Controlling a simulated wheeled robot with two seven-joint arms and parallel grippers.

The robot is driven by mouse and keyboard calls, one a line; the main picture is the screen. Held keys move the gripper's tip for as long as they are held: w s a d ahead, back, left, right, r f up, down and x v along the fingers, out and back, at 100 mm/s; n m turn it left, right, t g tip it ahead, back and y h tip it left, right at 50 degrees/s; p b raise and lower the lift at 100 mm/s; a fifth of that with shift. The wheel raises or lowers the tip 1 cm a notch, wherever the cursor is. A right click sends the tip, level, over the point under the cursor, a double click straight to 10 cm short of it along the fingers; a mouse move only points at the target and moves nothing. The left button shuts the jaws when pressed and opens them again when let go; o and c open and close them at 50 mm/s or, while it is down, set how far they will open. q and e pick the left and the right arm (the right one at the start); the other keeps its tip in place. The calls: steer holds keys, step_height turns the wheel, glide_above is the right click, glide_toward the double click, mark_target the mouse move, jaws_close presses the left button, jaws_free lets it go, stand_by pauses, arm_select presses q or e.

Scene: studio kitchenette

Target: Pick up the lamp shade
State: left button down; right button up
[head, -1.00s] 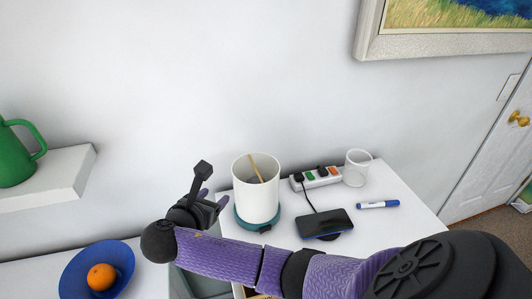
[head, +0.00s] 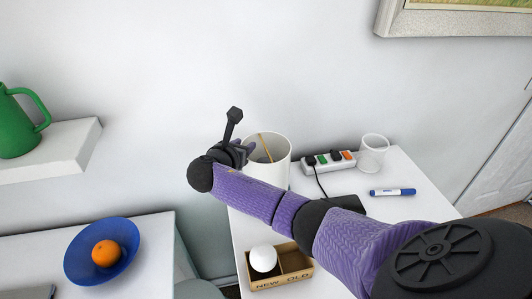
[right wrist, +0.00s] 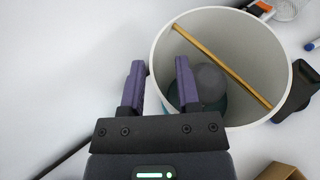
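The lamp shade (head: 279,174) is a white open-topped cylinder standing on the white table, with a brass bar (head: 265,147) across its inside. My right gripper (head: 244,150) is at its left rim, with the arm crossing in front of the lower part. In the right wrist view, the shade (right wrist: 258,45) fills the right half. The open fingers of my right gripper (right wrist: 160,66) straddle its near-left wall, the left finger outside and the right finger inside. A grey round bulb shows inside, over a teal base. My left gripper is out of view.
A NEW/OLD box (head: 291,281) holds a white bulb (head: 263,258). A blue bowl (head: 84,267) with an orange stands left.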

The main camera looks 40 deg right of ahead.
jaws_close()
steer(key=shift+f, duration=0.1)
stand_by(0.4)
steer(key=shift+a, duration=0.1)
stand_by(0.5)
